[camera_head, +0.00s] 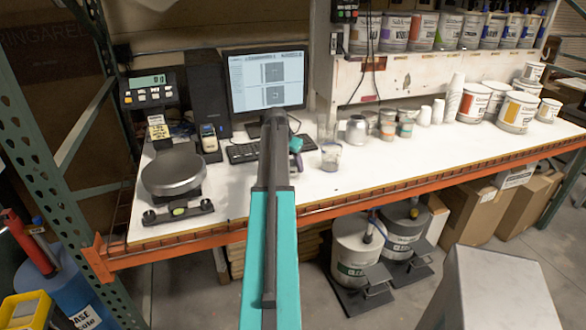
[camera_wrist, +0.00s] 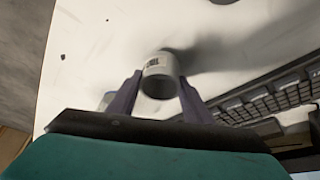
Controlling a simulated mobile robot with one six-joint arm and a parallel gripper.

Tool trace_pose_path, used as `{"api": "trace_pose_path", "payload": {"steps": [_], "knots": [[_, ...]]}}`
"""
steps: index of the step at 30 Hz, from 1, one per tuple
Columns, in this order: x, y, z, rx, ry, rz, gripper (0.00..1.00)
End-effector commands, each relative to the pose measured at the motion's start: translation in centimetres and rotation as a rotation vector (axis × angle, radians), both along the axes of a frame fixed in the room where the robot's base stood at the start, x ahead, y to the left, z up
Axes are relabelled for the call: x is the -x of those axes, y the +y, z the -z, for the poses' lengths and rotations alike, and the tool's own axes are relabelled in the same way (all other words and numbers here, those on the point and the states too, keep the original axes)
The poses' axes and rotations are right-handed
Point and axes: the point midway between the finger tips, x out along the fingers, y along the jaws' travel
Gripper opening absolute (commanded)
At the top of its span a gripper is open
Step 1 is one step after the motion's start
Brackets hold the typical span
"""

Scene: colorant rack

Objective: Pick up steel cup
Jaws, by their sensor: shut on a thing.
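The steel cup (camera_wrist: 158,67) is pale grey with a small dark printed label and a dark round end facing the wrist camera. It sits between the two purple fingers of my gripper (camera_wrist: 158,88), which are shut on it from both sides. In the head view, my gripper (camera_head: 299,158) is low over the white bench, just right of the keyboard. There my arm hides part of it, and I cannot clearly make out the held cup. Whether the cup touches the bench is not clear.
A keyboard (camera_wrist: 270,100) lies close by on the right in the wrist view. A pale object (camera_wrist: 106,100) is partly hidden behind the left finger. In the head view, a greyish cup (camera_head: 331,154) and a metal pitcher (camera_head: 356,131) stand right of my gripper. The front bench is clear.

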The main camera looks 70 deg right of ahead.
Motion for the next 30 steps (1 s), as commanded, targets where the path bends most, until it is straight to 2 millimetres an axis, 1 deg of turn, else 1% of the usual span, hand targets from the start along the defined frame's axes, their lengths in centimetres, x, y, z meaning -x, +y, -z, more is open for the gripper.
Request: {"api": "trace_pose_path", "payload": {"steps": [8, 9, 17, 30], "knots": [[-0.1, 0.0, -2.2, 0.002, -0.001, -0.002, 0.18], [-0.1, 0.7, -2.1, 0.001, 0.000, -0.002, 0.18], [0.0, 3.5, -2.2, 0.001, 0.000, -0.001, 0.18], [0.1, 10.0, -2.8, 0.002, 0.000, -0.002, 0.18]]}}
